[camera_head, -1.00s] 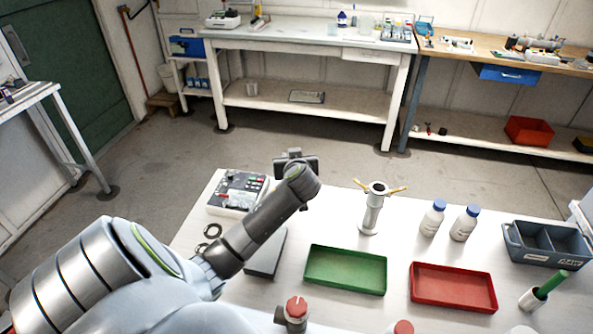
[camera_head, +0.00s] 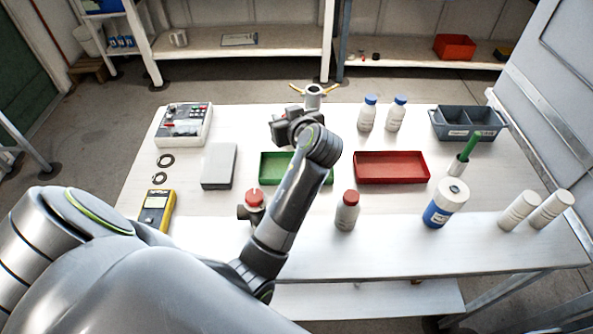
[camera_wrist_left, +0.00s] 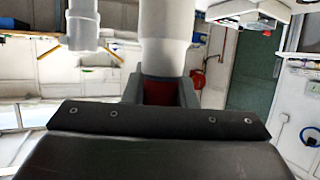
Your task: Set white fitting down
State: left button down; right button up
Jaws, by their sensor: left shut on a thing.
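My right gripper is not in view.
Two blue-capped bottles (camera_head: 367,114) stand right of the fitting. A red tray (camera_head: 391,168), a grey divided bin (camera_head: 467,123) and a grey box (camera_head: 219,166) are around. A red-capped bottle (camera_head: 347,212) stands nearer. Bare tabletop shows left of the green tray.

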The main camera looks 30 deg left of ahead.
pick_arm(q)
jog(key=f, duration=0.5)
jog(key=shift+a+f+p, duration=0.2)
jog(key=shift+f+p, duration=0.1)
jog(key=shift+p, duration=0.05)
notch_tip(320, 180, down, 3)
jog(key=shift+d+f, duration=0.1)
jog(key=shift+d, duration=0.05)
jog(key=shift+f, duration=0.35)
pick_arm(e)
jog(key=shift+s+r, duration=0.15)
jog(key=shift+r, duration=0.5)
pick_arm(q)
jog(key=shift+f, duration=0.1)
jog(key=c, duration=1.2)
grip_release()
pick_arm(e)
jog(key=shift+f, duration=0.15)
